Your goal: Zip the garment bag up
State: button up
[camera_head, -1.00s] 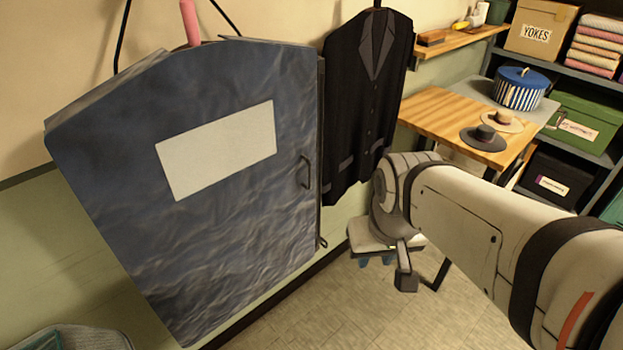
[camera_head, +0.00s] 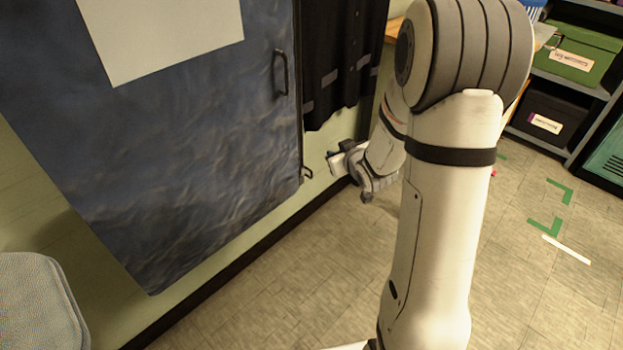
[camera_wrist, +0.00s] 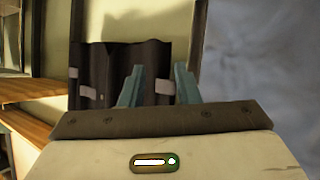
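The blue-grey garment bag (camera_head: 190,130) hangs on the wall at left in the head view, with a white panel (camera_head: 165,35) and a dark handle (camera_head: 280,73). A small dark zip pull (camera_head: 307,173) shows low on its right edge. My gripper (camera_head: 331,163) is just right of the pull, apart from it. In the wrist view my gripper (camera_wrist: 158,85) has two teal fingers spread with a gap and nothing held between them. The bag (camera_wrist: 265,60) fills the right side there. The pull cannot be made out in the wrist view.
A dark suit (camera_head: 335,60) hangs right of the bag, and shows beyond the fingers in the wrist view (camera_wrist: 120,70). Shelves with a green box (camera_head: 575,50) and a black box (camera_head: 540,118) stand at right. A grey padded seat (camera_head: 40,300) is lower left.

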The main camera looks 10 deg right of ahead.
notch_tip(320, 180, down, 16)
jog(key=a+n+t+y+b, duration=0.1)
jog(key=a+t+y+b, duration=0.1)
jog(key=t+y+b, duration=0.45)
jog(key=w+a+g+b, duration=0.2)
jog(key=w+a+b, duration=0.1)
jog(key=w, duration=0.5)
jog(key=shift+h, duration=0.35)
jog(key=shift+a, duration=0.1)
jog(key=shift+c, duration=0.6)
grip_shut()
